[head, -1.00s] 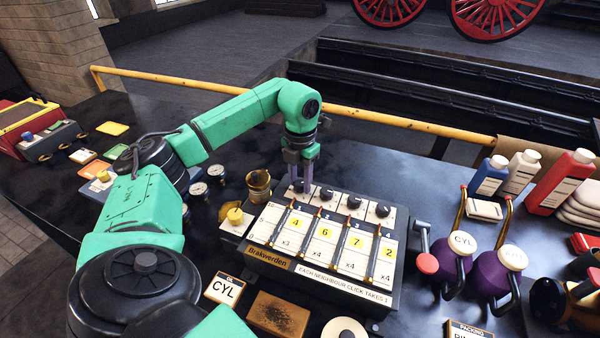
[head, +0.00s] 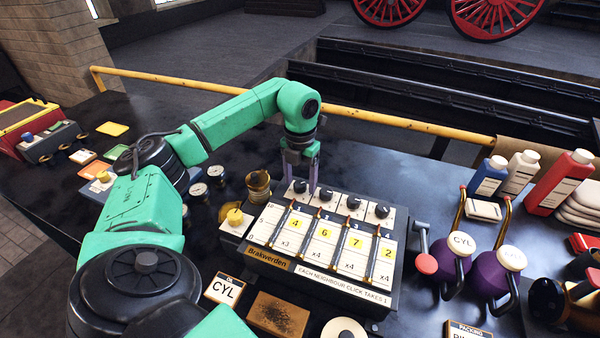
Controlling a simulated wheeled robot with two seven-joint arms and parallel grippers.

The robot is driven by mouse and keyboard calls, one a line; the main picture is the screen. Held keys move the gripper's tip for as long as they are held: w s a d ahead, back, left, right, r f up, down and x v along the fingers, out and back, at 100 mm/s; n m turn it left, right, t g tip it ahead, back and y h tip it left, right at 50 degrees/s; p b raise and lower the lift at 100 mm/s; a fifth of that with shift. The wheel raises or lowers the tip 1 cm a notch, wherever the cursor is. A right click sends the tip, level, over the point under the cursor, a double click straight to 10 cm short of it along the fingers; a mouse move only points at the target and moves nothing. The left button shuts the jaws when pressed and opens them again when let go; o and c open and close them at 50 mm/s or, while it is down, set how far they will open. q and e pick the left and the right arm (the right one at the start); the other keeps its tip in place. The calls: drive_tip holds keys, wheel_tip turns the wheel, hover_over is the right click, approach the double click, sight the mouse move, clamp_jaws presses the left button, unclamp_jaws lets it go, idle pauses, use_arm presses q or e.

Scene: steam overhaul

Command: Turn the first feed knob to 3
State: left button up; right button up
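The feed box (head: 270,253) stands on the dark bench, with a row of black knobs along its back edge. Its columns carry yellow tags 4, 6, 7 and 2. The knob's pointer is too small to read. My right gripper is not in view.
Two purple oil cans (head: 452,265) and a red-tipped lever (head: 427,263) stand right of the box. A brass cup (head: 258,184) and a yellow knob (head: 235,216) are at its left. A brown block (head: 278,314) lies in front. A yellow rail (head: 375,117) runs behind.

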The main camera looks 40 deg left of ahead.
sight(301, 183)
use_arm(q)
wheel_tip(301, 183, up, 7)
drive_tip(key=shift+r+b, duration=0.1)
drive_tip(key=shift+b, duration=0.5)
wheel_tip(301, 183, up, 7)
drive_tip(key=p, duration=0.3)
drive_tip(key=shift+r+p, duration=0.2)
drive_tip(key=shift+p, duration=0.1)
drive_tip(key=shift+f, duration=0.1)
